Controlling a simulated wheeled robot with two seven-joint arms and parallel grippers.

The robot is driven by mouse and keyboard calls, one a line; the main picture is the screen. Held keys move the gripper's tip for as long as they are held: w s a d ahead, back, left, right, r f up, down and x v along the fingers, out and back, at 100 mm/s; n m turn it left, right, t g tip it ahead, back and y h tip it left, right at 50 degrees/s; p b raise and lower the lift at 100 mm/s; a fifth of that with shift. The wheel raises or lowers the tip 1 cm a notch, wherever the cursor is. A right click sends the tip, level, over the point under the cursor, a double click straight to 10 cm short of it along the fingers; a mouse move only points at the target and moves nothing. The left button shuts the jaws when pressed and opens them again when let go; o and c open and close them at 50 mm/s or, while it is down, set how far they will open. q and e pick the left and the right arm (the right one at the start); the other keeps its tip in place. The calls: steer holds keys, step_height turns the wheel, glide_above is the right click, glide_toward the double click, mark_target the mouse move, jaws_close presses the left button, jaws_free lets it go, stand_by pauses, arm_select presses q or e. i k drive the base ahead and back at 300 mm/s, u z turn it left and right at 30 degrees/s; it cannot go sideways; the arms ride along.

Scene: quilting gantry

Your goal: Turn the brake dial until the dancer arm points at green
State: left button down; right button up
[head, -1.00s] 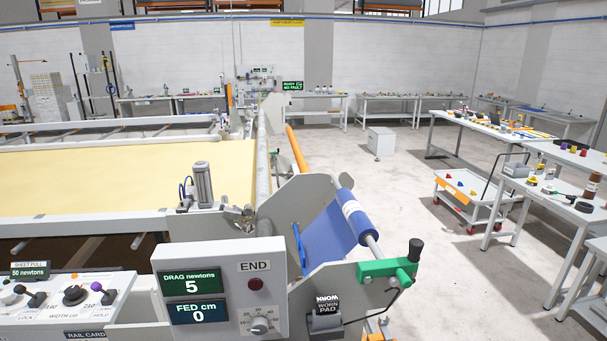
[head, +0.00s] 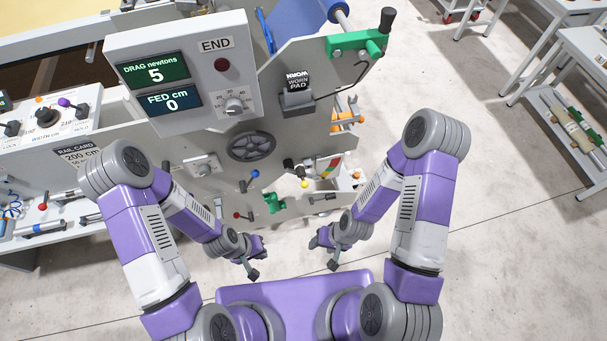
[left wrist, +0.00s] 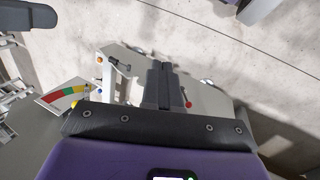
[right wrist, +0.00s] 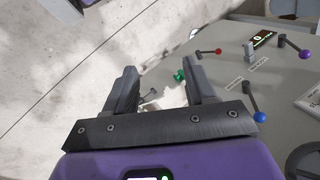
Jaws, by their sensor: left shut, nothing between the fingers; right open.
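A grey numbered dial (head: 234,105) sits on the END panel below a dark red button. A smaller knob on a pale square plate (head: 201,166) is lower on the machine's side. I cannot read which one is the brake dial. A coloured scale with red, yellow and green (head: 330,166) is low on the side; it also shows in the left wrist view (left wrist: 62,95). Where the dancer arm points is too small to tell. My left gripper (head: 251,270) is shut and empty, its fingers together in the left wrist view (left wrist: 165,85). My right gripper (head: 323,254) is open and empty (right wrist: 163,82). Both are apart from the machine.
The END panel reads drag 5 newtons and fed 0 cm (head: 155,72). A black handwheel (head: 251,146), a blue-tipped lever (head: 252,178) and a green bracket (head: 355,42) stick out from the machine. Clear floor (head: 480,220) lies to the right.

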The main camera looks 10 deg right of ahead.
mark_target(233, 106)
steer(key=u, duration=1.2)
steer(key=k, duration=1)
steer(key=z, duration=1.4)
steer(key=i, duration=0.5)
